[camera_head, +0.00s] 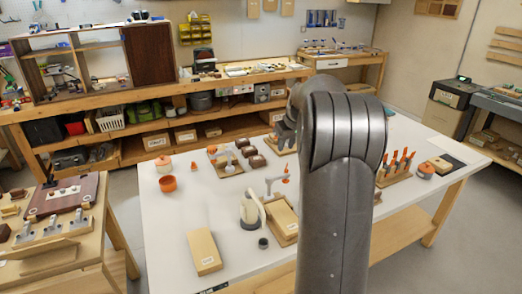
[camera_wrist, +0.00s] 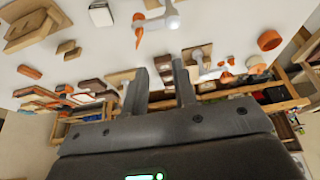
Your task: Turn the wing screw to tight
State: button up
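A grey jointed fixture (camera_head: 272,183) with an orange piece (camera_head: 286,171) at its top stands on the white table. It shows in the wrist view as a pale arm (camera_wrist: 158,22) with an orange winged piece (camera_wrist: 138,30). This may be the wing screw; I cannot tell for sure, nor how tight it is. A second small fixture with orange parts (camera_wrist: 222,66) sits on a wooden board (camera_head: 228,168). My gripper (camera_wrist: 160,78) is open, with nothing between its two fingers. It is above the table, apart from these things, and my arm partly hides it in the head view.
My arm hides the table's middle right. Bare tabletop shows at front left.

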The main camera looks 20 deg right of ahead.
jog(key=s+a+r, duration=0.3)
jog(key=s+a, duration=0.2)
jog(key=a, duration=0.2)
jog(key=s+a+r, duration=0.4)
jog(key=s+a, duration=0.1)
jog(key=a, duration=0.2)
jog(key=shift+s+a+r, duration=0.15)
jog(key=shift+s+a, duration=0.1)
jog(key=shift+s, duration=0.15)
